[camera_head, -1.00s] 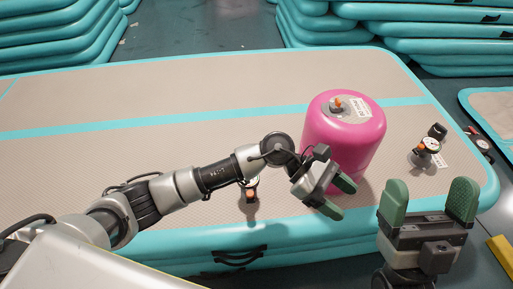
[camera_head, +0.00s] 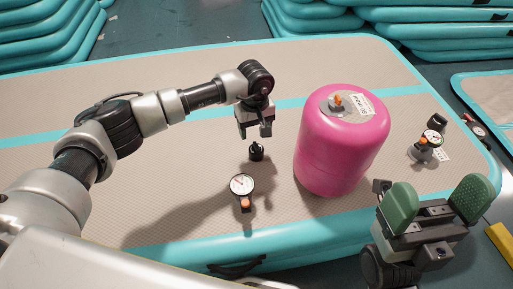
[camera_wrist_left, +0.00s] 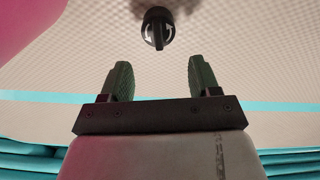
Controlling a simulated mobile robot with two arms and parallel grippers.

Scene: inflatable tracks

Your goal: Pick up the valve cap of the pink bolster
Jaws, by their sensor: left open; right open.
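The pink bolster (camera_head: 342,150) stands upright on the beige mat, with a valve (camera_head: 337,102) with an orange part on its top. A small black cap (camera_head: 256,151) sits on the mat left of the bolster; it also shows at the top of the left wrist view (camera_wrist_left: 158,28). My left gripper (camera_head: 258,130) is open and empty, pointing down above this cap and apart from it. Its two green fingers (camera_wrist_left: 160,68) are spread in the wrist view. My right gripper (camera_head: 438,190) is open and empty at the mat's front right.
A round gauge (camera_head: 242,186) with an orange end lies in front of the black cap. Another gauge (camera_head: 432,137) and a second black cap (camera_head: 437,121) are at the mat's right. Stacked inflatable tracks (camera_head: 440,25) stand behind. The mat's far left is clear.

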